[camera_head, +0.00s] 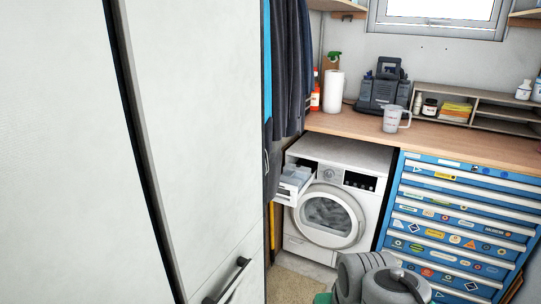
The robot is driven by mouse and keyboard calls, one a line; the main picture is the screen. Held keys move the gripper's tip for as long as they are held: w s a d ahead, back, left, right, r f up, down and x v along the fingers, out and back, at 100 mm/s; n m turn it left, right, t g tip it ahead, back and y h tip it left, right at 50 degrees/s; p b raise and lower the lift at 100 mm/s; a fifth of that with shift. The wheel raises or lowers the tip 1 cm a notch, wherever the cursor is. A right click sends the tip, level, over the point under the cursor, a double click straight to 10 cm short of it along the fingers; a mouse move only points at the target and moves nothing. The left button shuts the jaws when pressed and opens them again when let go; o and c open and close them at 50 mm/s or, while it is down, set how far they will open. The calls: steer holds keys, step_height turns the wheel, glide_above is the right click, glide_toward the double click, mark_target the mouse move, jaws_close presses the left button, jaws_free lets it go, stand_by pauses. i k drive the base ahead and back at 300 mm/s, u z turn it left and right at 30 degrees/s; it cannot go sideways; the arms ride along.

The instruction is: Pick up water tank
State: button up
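Nothing in view is clearly marked as the water tank. A white front-loading machine (331,207) stands under the counter, with a drawer (290,192) pulled out at its top left. A grey, box-like insert (297,174) shows in that drawer; I cannot tell whether it is the water tank. A dark grey appliance (383,92) stands on the counter, and a clear measuring jug (391,119) is in front of it. Grey rounded links of my arm show at the bottom edge. My gripper is not in view.
A tall white cabinet (200,120) fills the left side. A blue drawer chest (455,225) with stickers stands right of the machine. The wooden counter (345,125) also holds a paper roll (333,92), bottles and a shelf organizer (490,108). Little floor shows.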

mark_target(299, 176)
steer(key=z, duration=0.5)
steer(key=i, duration=1.5)
steer(key=u, duration=0.7)
